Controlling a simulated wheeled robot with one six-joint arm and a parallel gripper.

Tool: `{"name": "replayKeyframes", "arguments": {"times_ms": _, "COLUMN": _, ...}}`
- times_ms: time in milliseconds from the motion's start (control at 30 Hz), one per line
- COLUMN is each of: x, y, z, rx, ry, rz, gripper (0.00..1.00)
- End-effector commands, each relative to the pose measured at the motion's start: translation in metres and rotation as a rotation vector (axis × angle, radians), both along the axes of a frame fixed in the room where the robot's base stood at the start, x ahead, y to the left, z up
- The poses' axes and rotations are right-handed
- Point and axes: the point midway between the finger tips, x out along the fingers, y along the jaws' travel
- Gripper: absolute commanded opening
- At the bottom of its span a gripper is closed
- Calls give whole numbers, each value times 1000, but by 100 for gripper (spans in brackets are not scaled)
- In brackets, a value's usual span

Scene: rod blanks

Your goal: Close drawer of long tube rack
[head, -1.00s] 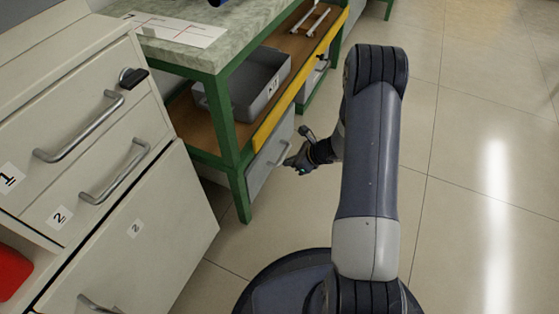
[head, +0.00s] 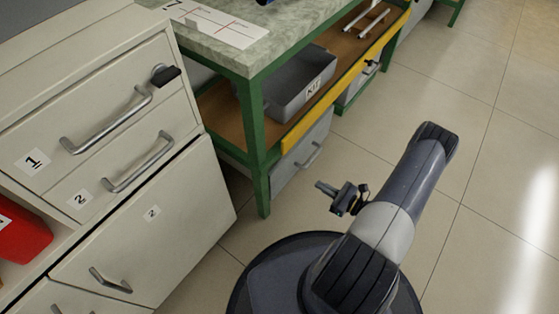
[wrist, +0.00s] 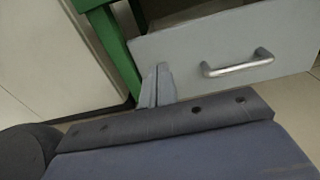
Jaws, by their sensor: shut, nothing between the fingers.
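A grey drawer (head: 300,158) with a metal bar handle (head: 313,156) sits low under the green-framed bench. From the head its front looks about in line with the bench frame; I cannot tell if a small gap is left. Its front (wrist: 225,45) and handle (wrist: 238,65) also fill the upper right of the wrist view. My gripper (head: 326,189) is shut and empty, over the floor in front of the drawer and apart from the handle. In the wrist view its closed fingertips (wrist: 158,84) appear left of the handle, between it and the green leg.
A green bench leg (head: 258,165) stands left of the drawer. A grey bin (head: 305,95) and a yellow edge strip (head: 340,90) are on the shelf above. A white cabinet (head: 150,230) with bar handles stands at left. Floor to the right is clear.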

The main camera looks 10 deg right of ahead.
Motion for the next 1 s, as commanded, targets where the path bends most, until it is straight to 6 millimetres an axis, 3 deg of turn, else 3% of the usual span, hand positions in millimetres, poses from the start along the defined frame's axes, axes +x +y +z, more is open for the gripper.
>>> {"name": "replayKeyframes", "arguments": {"times_ms": 100, "x": -6, "y": -3, "z": -1, "rx": 15, "ry": -30, "rz": -31, "gripper": 0}}
{"name": "replayKeyframes", "arguments": {"times_ms": 267, "x": 1, "y": 3, "z": -2, "rx": 16, "ry": -35, "rz": -30, "gripper": 0}}
{"name": "replayKeyframes", "arguments": {"times_ms": 1000, "x": 89, "y": 73, "z": -3, "rx": 15, "ry": -35, "rz": -28, "gripper": 0}}
